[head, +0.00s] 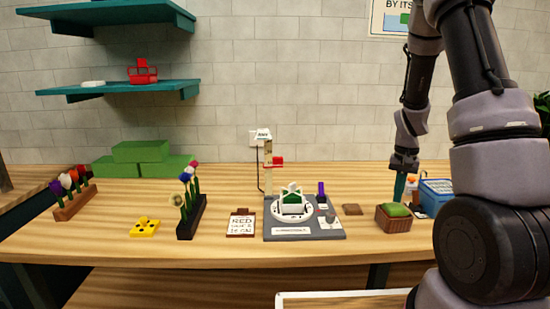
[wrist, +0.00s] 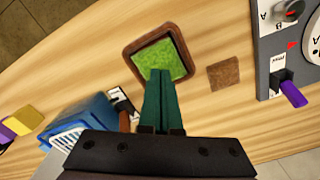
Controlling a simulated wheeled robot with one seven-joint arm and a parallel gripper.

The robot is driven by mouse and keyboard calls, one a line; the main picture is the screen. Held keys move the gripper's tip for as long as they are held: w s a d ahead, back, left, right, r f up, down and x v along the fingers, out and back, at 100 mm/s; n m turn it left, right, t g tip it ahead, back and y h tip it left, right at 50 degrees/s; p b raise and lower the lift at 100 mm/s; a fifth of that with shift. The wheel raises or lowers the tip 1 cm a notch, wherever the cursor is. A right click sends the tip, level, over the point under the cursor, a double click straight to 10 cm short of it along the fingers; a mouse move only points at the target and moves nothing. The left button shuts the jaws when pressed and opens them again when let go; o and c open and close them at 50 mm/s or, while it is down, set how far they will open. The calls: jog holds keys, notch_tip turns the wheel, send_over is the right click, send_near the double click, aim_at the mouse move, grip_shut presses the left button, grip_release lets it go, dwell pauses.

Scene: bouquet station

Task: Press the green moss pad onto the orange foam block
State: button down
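The green moss pad (head: 398,210) lies in the top of a square brown box (head: 394,224) on the right part of the table. In the wrist view the moss (wrist: 163,57) fills the middle of the brown rim. My gripper (head: 399,200) points down just behind the box in the head view. In the wrist view its teal fingers (wrist: 160,75) are together, with nothing seen between them, and their tips overlap the moss's lower edge. Contact cannot be told. I see no clear orange foam block; a small orange patch (head: 411,181) shows beside my gripper.
A blue crate (head: 437,196) stands right of the box. A flat brown square (head: 352,209) lies left of it, then a grey dial station (head: 304,232). A clipboard, yellow block and flower racks stand further left. Bare wood lies around the brown square.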

jog(key=shift+f, duration=0.25)
jog(key=shift+f, duration=0.45)
jog(key=shift+s+f, duration=0.1)
jog(key=shift+f, duration=0.15)
dwell(1.6)
jog(key=shift+r, duration=0.1)
jog(key=shift+r, duration=3.45)
jog(key=shift+r, duration=0.1)
notch_tip(320, 180, up, 9)
jog(key=t, duration=0.2)
send_over(395, 206)
jog(key=s+a, duration=0.3)
jog(key=a, duration=0.1)
jog(key=s+a+r+t+y, duration=0.1)
jog(key=s+a+r, duration=0.3)
jog(key=s+r, duration=0.4)
jog(key=s+a+r+n+t+y, duration=0.1)
jog(key=s+a+r+t, duration=0.3)
jog(key=s+r, duration=0.4)
jog(key=shift+s+a+r, duration=0.2)
jog(key=shift+s+a, duration=0.25)
jog(key=shift+a, duration=0.25)
